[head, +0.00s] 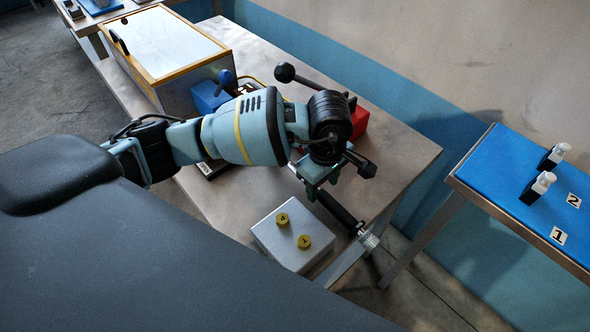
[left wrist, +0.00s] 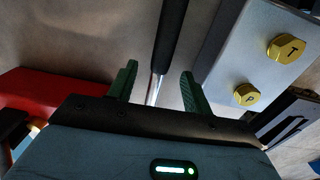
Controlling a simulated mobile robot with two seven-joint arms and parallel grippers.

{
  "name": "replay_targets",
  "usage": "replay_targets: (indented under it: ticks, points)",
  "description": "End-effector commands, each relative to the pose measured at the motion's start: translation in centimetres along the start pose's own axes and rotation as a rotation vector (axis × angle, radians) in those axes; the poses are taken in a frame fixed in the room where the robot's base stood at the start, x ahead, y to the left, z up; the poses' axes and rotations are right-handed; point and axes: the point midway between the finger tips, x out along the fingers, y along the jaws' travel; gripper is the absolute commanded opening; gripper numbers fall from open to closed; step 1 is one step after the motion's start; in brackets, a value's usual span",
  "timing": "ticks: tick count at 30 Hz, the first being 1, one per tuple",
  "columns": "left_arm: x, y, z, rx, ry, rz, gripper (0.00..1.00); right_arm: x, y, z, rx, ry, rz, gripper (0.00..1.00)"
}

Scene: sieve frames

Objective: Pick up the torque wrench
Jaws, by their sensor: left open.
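The torque wrench (head: 341,212) lies on the metal table beside a grey block. It has a long black handle and a silver end towards the table's front corner. My left gripper (head: 322,183) is over the wrench's other end, which is partly hidden by the gripper in the head view. In the left wrist view the open green fingers (left wrist: 159,70) stand on either side of the thin silver shaft, with the black handle (left wrist: 172,38) running away beyond them. The fingers look apart from the shaft. My right gripper is not in view.
The grey block (head: 270,243) with two yellow hex caps sits close beside the wrench. A red box (head: 360,122), a black-knobbed lever (head: 285,72) and a wood-framed box (head: 160,45) stand farther back. A blue-topped table (head: 495,165) with two small bottles is at right, across a gap.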

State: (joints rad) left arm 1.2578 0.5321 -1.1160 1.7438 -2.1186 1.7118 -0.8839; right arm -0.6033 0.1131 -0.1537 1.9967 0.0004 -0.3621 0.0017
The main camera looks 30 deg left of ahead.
Motion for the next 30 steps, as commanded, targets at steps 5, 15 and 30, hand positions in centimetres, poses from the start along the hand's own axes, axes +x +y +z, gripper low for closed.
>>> replay_targets:
  ticks: [5,15,30]
  points:
    - [2.4,-0.1,0.3,-0.002,0.0,-0.001,0.5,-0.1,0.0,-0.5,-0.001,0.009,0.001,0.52]
    - [3.3,-0.1,0.3,0.0,0.0,0.002,0.5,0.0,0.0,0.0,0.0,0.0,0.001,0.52]
    - [3.3,-0.1,0.3,-0.001,0.0,0.002,0.0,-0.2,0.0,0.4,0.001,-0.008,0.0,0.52]
